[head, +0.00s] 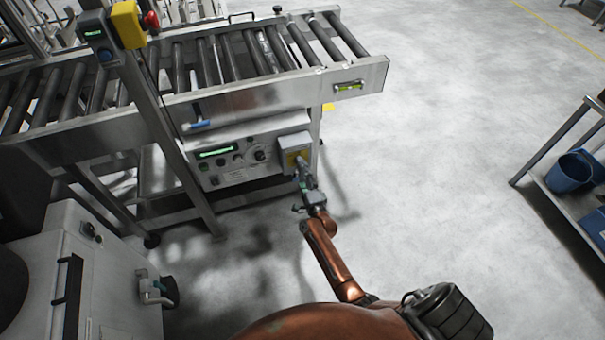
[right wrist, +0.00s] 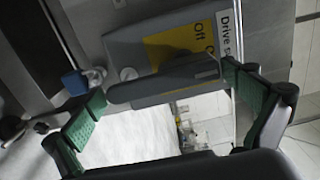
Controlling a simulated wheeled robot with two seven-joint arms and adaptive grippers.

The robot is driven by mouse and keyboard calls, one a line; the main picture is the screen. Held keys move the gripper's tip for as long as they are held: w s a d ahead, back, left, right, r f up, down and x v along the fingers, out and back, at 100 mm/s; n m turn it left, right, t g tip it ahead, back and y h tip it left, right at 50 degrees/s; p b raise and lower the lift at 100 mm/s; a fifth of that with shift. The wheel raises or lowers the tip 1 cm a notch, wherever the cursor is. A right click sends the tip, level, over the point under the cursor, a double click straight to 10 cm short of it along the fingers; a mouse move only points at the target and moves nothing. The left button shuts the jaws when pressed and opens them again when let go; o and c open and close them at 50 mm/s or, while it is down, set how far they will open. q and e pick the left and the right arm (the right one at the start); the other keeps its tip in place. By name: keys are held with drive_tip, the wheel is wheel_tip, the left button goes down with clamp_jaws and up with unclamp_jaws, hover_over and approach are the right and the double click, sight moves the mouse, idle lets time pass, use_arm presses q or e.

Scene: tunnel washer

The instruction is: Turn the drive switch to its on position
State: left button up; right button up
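The drive switch (head: 292,145) is a grey box with a yellow plate at the right end of the control panel under the conveyor. In the right wrist view its dark bar handle (right wrist: 165,84) lies across the lower part of the yellow plate (right wrist: 180,45). "Off" is readable on the plate; a second word is partly cut off by a white "Drive s…" label (right wrist: 229,35). My right gripper (head: 305,183) is open in front of the switch, its green-padded fingers near opposite ends of the handle. I cannot tell whether they touch it. My left gripper is not in view.
The roller conveyor (head: 240,98) runs above the control panel (head: 235,155). A yellow box with a red button (head: 148,20) tops a post at left. A white cabinet (head: 90,265) stands lower left, and a cart with blue bins (head: 568,172) far right. The floor between is clear.

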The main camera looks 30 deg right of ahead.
drive_tip(key=v, duration=1.2)
idle(0.4)
drive_tip(key=s+a+f+n+g+y+p, duration=0.1)
drive_tip(key=s+a+f+n+g+p, duration=0.2)
drive_tip(key=s+f, duration=0.6)
drive_tip(key=s+a+f+n+g+y, duration=0.1)
drive_tip(key=s+f+n+g+y, duration=0.15)
drive_tip(key=s+f+n, duration=0.65)
drive_tip(key=s+a+f+n+g+y+p, duration=0.15)
drive_tip(key=s+a+f+g, duration=0.35)
drive_tip(key=f, duration=0.7)
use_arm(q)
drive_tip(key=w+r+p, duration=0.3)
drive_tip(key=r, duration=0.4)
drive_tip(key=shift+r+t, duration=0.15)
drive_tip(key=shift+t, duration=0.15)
use_arm(e)
drive_tip(key=s+d+f+n+g, duration=0.2)
drive_tip(key=s+f+n, duration=0.1)
drive_tip(key=s, duration=0.9)
drive_tip(key=s+d+f+n+g, duration=0.2)
drive_tip(key=s+f+n, duration=0.1)
drive_tip(key=s, duration=0.9)
drive_tip(key=s+d+f+n+g+h, duration=0.1)
drive_tip(key=s+d+f+n+g, duration=0.1)
drive_tip(key=s, duration=1.1)
drive_tip(key=shift+f+n+g, duration=0.35)
drive_tip(key=shift+f+n, duration=0.1)
drive_tip(key=shift+f, duration=0.1)
